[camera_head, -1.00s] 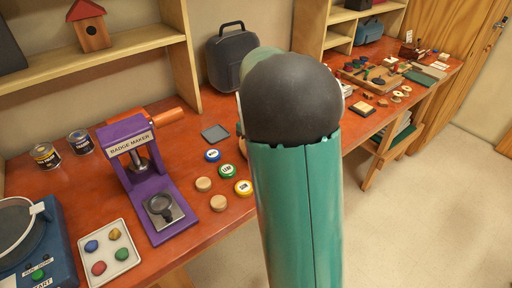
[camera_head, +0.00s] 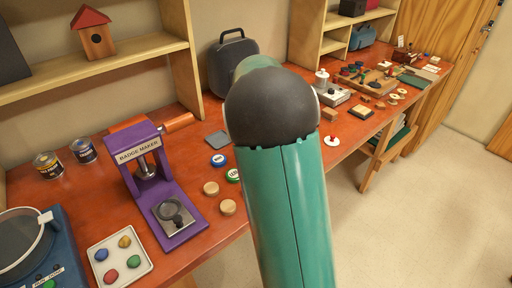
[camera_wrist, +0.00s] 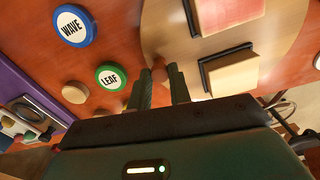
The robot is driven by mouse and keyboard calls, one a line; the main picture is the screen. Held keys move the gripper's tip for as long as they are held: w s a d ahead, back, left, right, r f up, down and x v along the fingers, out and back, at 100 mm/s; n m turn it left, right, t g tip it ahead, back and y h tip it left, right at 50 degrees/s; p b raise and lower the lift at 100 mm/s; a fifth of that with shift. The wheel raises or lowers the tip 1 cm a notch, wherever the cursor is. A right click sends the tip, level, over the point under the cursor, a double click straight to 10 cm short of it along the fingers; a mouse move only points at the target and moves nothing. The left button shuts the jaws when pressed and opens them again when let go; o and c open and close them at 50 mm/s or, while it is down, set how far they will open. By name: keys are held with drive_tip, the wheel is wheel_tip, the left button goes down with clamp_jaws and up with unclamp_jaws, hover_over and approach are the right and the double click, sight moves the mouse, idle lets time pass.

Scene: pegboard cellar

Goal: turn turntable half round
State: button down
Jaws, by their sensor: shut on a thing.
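The turntable (camera_wrist: 160,25) is a round, pale wooden disc at the top right of the wrist view. My gripper (camera_wrist: 160,78) is shut on this knob, with a green finger on either side. In the head view my teal arm with its dark joint hides the gripper and the turntable.
The badges marked WAVE (camera_wrist: 73,25) and LEAF (camera_wrist: 111,76) lie beside the disc. A purple badge maker (camera_head: 155,185), a tray of coloured stones (camera_head: 119,258) and a blue machine (camera_head: 40,250) stand left. The right-hand bench holds tools and small parts.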

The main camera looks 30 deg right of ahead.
drive_tip(key=shift+w+a+m, duration=0.1)
drive_tip(key=shift+w+m, duration=0.1)
drive_tip(key=shift+m, duration=0.1)
idle(0.4)
drive_tip(key=c, duration=1.3)
unclamp_jaws()
wheel_tip(320, 180, up, 14)
drive_tip(key=shift+f, duration=0.1)
